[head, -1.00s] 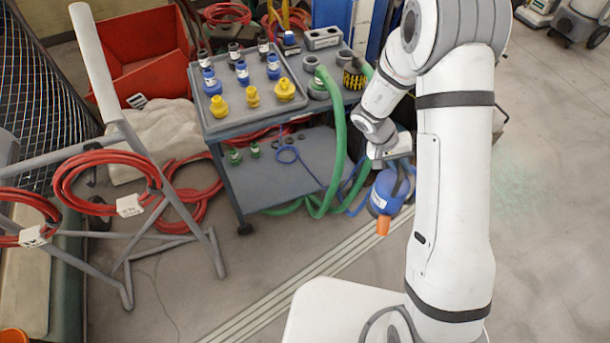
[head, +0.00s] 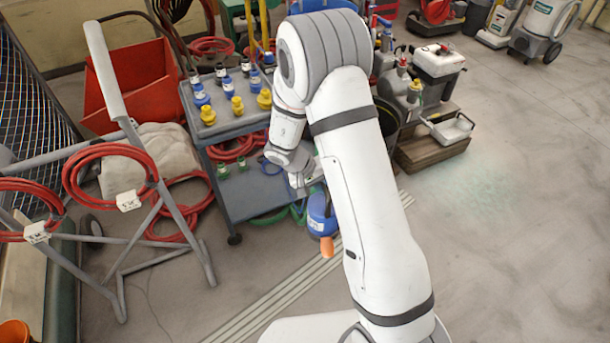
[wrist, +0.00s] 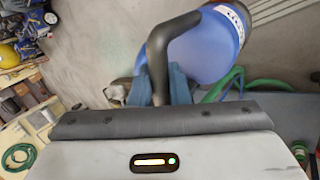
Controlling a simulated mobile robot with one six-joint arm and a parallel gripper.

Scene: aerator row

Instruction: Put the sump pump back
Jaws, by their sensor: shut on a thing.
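The sump pump (head: 319,213) is a blue, rounded body with an orange outlet at its lower end and a dark handle (wrist: 160,52). My gripper (wrist: 160,90) is shut on the handle, and the pump hangs tilted above the floor. In the wrist view the blue body (wrist: 207,47) fills the upper middle, with a white label on its side. In the head view my arm partly hides the pump's top and the gripper. The pump is in front of the grey trolley (head: 212,131), near its lower right side.
The trolley's top carries blue, yellow and black fittings. A wooden step (head: 432,150) with a white tray (head: 453,129) stands right of my arm. A metal rack with red hoses (head: 103,147) stands at left. Floor is open at right.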

